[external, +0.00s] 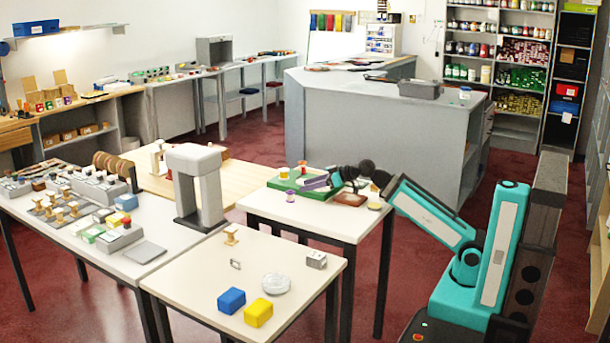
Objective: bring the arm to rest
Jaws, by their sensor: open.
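My arm reaches left from its teal links over the small white table (262,210) in the middle. My gripper (308,183) is open at the end of the arm, low over or beside a green tray (279,183). A small purple piece (290,195) stands at the tray's front edge, just left of and below the gripper.
A brown tray (348,199) and a small yellow-topped piece (374,205) are under my wrist. A grey arch-shaped stand (196,185) rises to the left.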

